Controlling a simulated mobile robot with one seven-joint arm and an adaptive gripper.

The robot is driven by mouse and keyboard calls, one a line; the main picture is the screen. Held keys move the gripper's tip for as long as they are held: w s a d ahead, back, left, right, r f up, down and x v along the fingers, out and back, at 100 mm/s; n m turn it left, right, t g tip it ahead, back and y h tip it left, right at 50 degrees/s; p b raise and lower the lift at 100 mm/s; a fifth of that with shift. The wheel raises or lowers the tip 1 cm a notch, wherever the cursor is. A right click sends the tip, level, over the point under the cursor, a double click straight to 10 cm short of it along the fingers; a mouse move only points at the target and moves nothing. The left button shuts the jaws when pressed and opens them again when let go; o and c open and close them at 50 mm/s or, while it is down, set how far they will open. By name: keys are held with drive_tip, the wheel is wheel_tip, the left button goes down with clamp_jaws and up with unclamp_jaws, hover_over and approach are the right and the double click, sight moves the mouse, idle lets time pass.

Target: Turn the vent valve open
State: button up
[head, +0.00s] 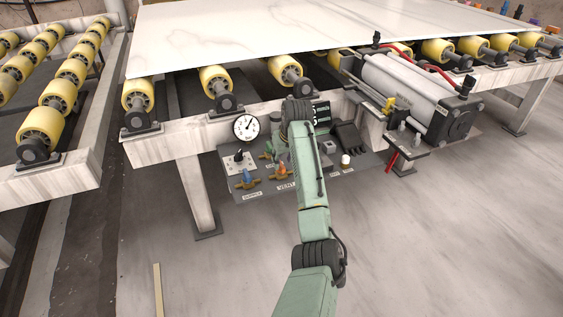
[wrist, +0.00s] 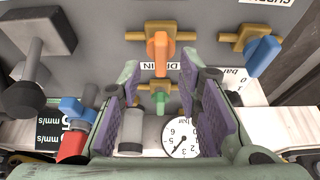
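The vent valve has an orange handle (head: 282,171) on a brass body, behind the VENT label (head: 287,185) on the grey panel. In the wrist view its orange handle (wrist: 158,52) stands crosswise to the brass body (wrist: 183,36). My gripper (wrist: 160,72) is open and empty, its two purple-padded fingers spread left and right. The orange handle shows between and just beyond the fingertips; I see no contact. In the head view my arm hides the gripper.
A blue-handled valve (wrist: 264,53) sits close to the right in the wrist view. A green-handled valve (wrist: 160,98) and a pressure gauge (wrist: 180,138) show between the fingers. The stone slab (head: 300,28) on rollers overhangs behind the panel (head: 325,188). Front floor is mostly clear.

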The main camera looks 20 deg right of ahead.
sight(282, 165)
drive_tip(key=shift+x, duration=1.6)
clamp_jaws()
